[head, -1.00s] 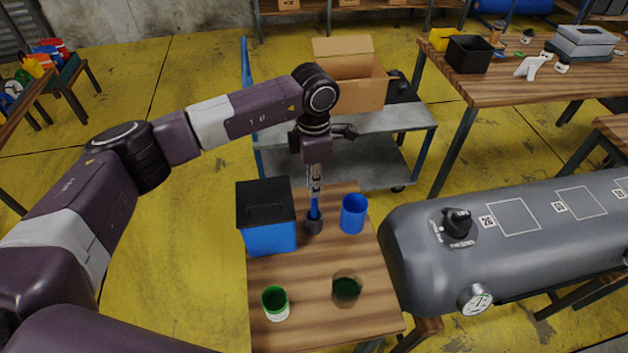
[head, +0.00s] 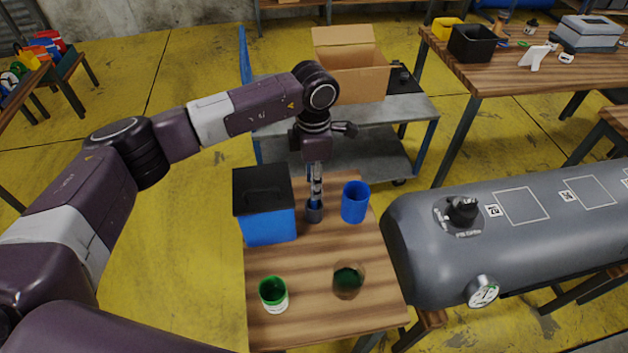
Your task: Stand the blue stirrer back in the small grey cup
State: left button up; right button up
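My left gripper (head: 316,190) points down over the small grey cup (head: 315,214) on the small wooden table. Its fingers look closed around the upper part of the blue stirrer (head: 314,203). Only a short blue length shows between the fingertips and the cup, and the lower end is hidden inside the cup. The cup stands upright between the blue box with a black lid (head: 268,225) and a blue cup (head: 355,203). My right gripper is not in view.
A white-and-green can (head: 273,295) and a glass of dark green liquid (head: 348,281) stand nearer on the wooden table (head: 312,325). A large grey tank (head: 420,245) lies close on the right. A metal cart (head: 405,108) with a cardboard box (head: 355,85) is behind.

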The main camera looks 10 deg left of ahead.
pick_arm(q)
notch_tip(320, 180, up, 12)
jog(key=shift+f, duration=0.15)
dwell(0.6)
